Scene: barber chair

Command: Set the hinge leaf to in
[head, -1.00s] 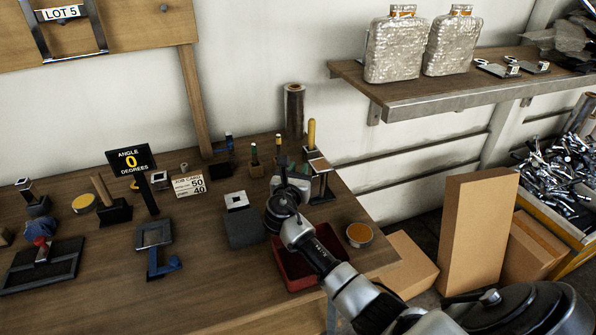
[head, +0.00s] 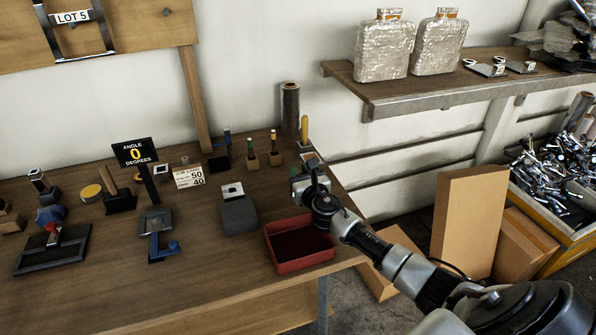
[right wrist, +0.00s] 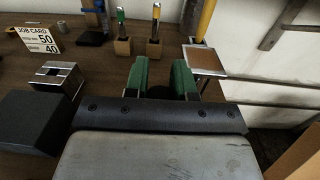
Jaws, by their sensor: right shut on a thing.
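My right gripper (head: 310,166) is at the right end of the workbench, just behind the red tray. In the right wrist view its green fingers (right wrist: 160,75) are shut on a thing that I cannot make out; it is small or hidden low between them. A square brown-topped plate on a dark stand (right wrist: 206,62) is just right of the fingers. I cannot tell for certain which part is the hinge leaf. A grey frame with a blue hook-shaped arm (head: 157,240) lies mid-bench, near a sign (head: 134,153) reading "ANGLE 0 DEGREES". My left gripper is not in view.
An empty red tray (head: 300,262) sits at the bench front. A dark block (head: 238,214) and a job card (head: 188,177) stand left of the gripper. Small wooden holders (head: 253,160) are behind it. A shelf (head: 440,99) and cardboard boxes (head: 470,222) are to the right.

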